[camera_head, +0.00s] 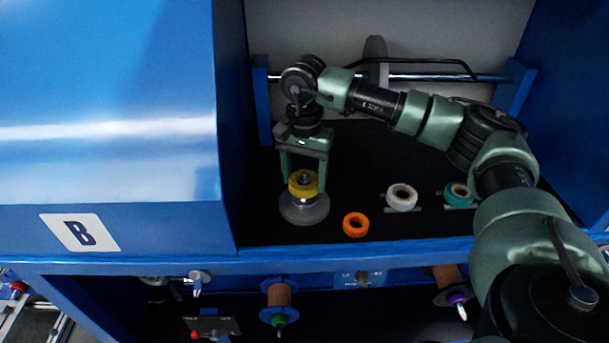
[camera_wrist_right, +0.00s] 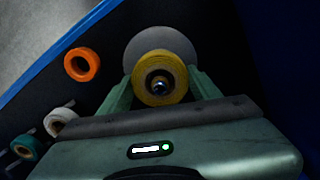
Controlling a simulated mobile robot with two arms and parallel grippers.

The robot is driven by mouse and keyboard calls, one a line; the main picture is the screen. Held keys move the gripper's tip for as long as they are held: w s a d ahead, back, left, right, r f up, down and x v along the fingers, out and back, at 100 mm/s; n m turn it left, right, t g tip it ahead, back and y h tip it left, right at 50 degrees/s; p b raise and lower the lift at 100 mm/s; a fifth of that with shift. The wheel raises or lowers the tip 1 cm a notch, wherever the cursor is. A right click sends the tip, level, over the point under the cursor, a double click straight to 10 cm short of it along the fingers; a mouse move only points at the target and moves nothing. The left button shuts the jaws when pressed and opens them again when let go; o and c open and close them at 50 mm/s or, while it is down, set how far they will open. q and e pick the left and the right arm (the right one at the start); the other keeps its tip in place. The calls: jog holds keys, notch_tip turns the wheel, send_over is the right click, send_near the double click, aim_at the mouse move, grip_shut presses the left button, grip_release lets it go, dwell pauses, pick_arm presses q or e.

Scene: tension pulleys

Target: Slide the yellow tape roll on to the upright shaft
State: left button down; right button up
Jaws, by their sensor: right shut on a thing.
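The yellow tape roll (camera_head: 294,190) is between the fingers of my right gripper (camera_head: 303,178), which reaches down from above and is shut on it. The upright shaft (camera_head: 305,176) stands on a round grey base (camera_head: 304,213), and its tip shows inside the roll's hole. In the right wrist view, the yellow roll (camera_wrist_right: 172,62) surrounds the shaft tip (camera_wrist_right: 160,86), with the grey base (camera_wrist_right: 135,48) behind it. The roll looks level and around the shaft's top. I cannot tell whether it touches the base. My left gripper is not in view.
On the dark shelf to the right lie an orange roll (camera_head: 355,224), a white roll (camera_head: 402,197) and a teal roll (camera_head: 459,194). A horizontal metal bar (camera_head: 430,78) crosses behind my arm. Blue cabinet walls (camera_head: 231,130) close in the left side; the blue front edge (camera_head: 400,249) is near.

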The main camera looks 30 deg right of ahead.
jog(key=shift+f+b, duration=0.3)
jog(key=shift+f, duration=0.2)
jog(key=shift+f, duration=0.1)
dwell(0.6)
jog(key=shift+f+b, duration=0.85)
jog(key=shift+f, duration=0.2)
jog(key=shift+r, duration=0.1)
jog(key=shift+s, duration=0.1)
jog(key=o, duration=1.5)
